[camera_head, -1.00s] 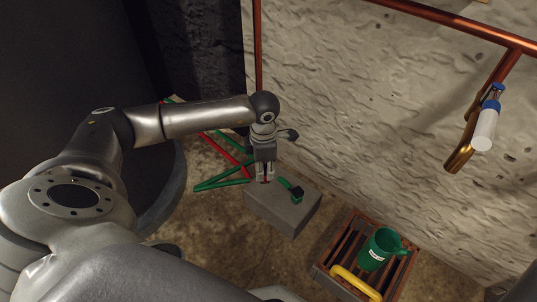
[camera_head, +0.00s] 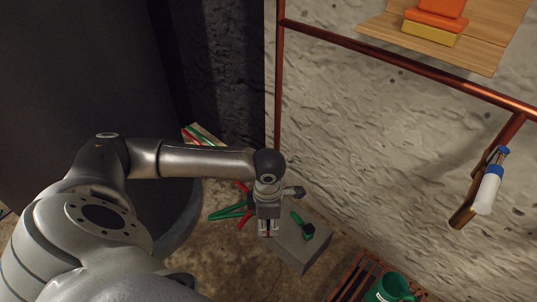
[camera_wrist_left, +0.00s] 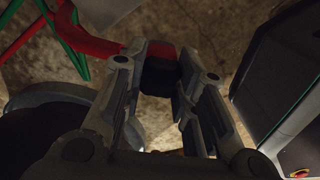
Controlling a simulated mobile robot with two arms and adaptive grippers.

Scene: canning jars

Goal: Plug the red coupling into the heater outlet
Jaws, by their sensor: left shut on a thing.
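My left gripper (camera_head: 268,232) hangs from its arm beside the left edge of a grey block on the floor. In the left wrist view its fingers (camera_wrist_left: 160,85) are closed around the red coupling (camera_wrist_left: 161,50), which has a red top and a black lower part. A red hose (camera_wrist_left: 85,42) runs to the coupling from the left. In the head view the gripper hides the coupling, and only bits of red hose (camera_head: 243,222) show. I cannot make out the heater outlet for certain. My right gripper is not in view.
The grey block (camera_head: 302,252) carries a green hose end with a black tip (camera_head: 303,225). Green hose (camera_head: 228,211) lies left of the gripper. A slatted crate (camera_head: 352,282) and green jug (camera_head: 391,287) stand front right. A rough wall with copper pipe (camera_head: 400,61) rises behind.

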